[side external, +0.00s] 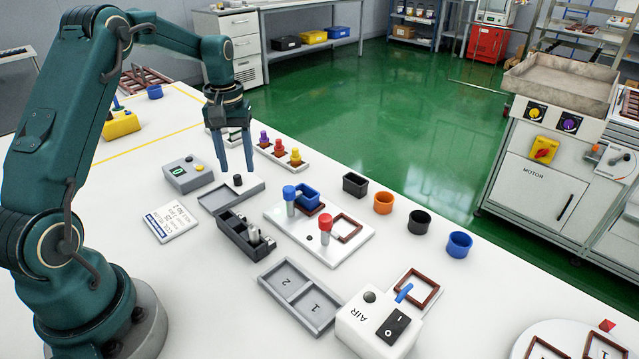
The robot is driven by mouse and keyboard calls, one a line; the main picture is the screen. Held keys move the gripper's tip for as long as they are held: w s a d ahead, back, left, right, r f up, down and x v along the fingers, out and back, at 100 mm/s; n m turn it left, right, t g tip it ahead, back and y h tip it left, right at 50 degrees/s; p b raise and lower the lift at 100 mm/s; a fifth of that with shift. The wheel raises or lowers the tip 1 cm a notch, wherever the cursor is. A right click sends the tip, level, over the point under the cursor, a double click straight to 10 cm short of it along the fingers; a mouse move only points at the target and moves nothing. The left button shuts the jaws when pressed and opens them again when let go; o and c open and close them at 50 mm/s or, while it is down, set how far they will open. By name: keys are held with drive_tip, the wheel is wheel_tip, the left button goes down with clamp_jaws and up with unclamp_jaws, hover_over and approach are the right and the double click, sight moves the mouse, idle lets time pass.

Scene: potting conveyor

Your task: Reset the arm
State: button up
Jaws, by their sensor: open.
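My gripper (235,151) points straight down above the white table, toward the back left of the work area. Its two dark teal fingers are apart and nothing shows between them. A grey tray (222,198) with a small black knob (238,180) lies just below the fingertips. The fingertips look a little above this knob and apart from it. My arm reaches in from the left, with its forearm high over the table.
A black holder (247,240), a white plate with red and blue knobs (290,228), several cups (420,222), a grey two-part tray (298,297) and a white AIR box (379,322) stand nearby. A grey box with a green display (187,172) is left of the gripper.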

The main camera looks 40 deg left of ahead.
drive_tip(key=shift+r, duration=1.35)
